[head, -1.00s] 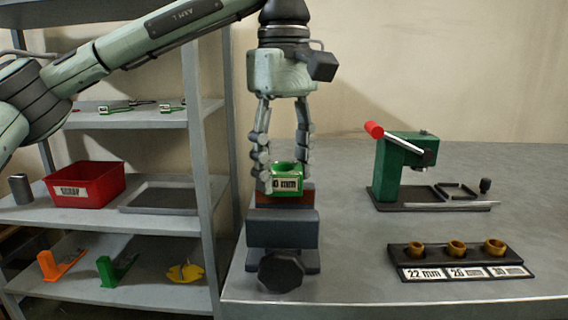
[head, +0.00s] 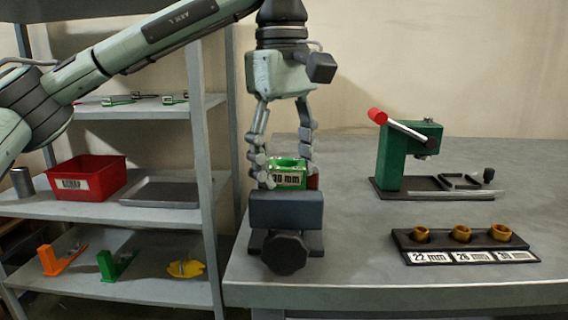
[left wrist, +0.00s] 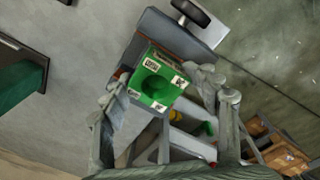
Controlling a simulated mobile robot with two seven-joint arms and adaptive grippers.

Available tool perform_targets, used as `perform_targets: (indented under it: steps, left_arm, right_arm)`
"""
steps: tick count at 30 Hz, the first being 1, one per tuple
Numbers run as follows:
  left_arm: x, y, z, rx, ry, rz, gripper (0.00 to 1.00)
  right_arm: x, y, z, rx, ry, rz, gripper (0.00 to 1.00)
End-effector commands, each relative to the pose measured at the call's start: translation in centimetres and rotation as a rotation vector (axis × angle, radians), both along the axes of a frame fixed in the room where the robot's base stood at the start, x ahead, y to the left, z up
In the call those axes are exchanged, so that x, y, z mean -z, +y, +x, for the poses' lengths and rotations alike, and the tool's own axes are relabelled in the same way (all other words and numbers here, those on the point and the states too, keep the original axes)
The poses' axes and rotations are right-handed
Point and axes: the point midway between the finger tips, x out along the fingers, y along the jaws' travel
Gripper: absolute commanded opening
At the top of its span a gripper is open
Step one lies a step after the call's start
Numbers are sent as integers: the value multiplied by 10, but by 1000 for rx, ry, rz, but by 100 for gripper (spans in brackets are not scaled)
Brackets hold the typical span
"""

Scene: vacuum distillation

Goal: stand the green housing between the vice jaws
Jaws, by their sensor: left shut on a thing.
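The green housing (head: 289,166) is a block with a round bore on top and a white "30 mm" label on its front. In the left wrist view the housing (left wrist: 155,84) shows its bore and several white labels. My left gripper (head: 288,181) points down and is shut on the housing, a finger on each side. The housing is upright at the vice (head: 286,208), low behind its grey front jaw, which hides its bottom. A bit of red jaw shows at its right. I cannot tell whether it touches the vice bed. My right gripper is not in view.
A green press (head: 403,160) with a red-tipped lever stands at the right of the bench. A black rack (head: 465,245) holds several brass rings in front of it. Shelves at left hold a red bin (head: 87,178) and a grey tray (head: 172,188). Bench space beside the vice is clear.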

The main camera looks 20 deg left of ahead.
Motion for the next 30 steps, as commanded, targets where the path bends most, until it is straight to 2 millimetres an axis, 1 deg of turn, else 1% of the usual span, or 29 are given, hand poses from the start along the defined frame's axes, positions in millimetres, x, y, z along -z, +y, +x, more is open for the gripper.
perform_targets:
  steps: [1, 5, 8, 12, 14, 15, 21, 30]
  left_arm:
    - [27, -4, -4, 13, 46, 15, 2]
    - [29, -5, -4, 15, 47, 14, 4]
    - [30, -5, -4, 17, 47, 15, 8]
    - [29, -5, -4, 17, 47, 17, 17]
    - [29, -4, -4, 17, 47, 18, 18]
    - [29, -4, -4, 17, 47, 18, 77]
    - [27, -3, -3, 13, 45, 16, 100]
    - [24, -1, -2, 7, 41, 16, 100]
  right_arm:
    - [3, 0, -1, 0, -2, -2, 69]
    - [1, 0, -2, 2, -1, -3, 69]
    - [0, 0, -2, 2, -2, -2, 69]
    - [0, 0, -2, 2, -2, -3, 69]
    - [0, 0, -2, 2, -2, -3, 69]
    - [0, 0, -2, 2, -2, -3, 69]
    - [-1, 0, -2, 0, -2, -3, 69]
    - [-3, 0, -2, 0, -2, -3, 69]
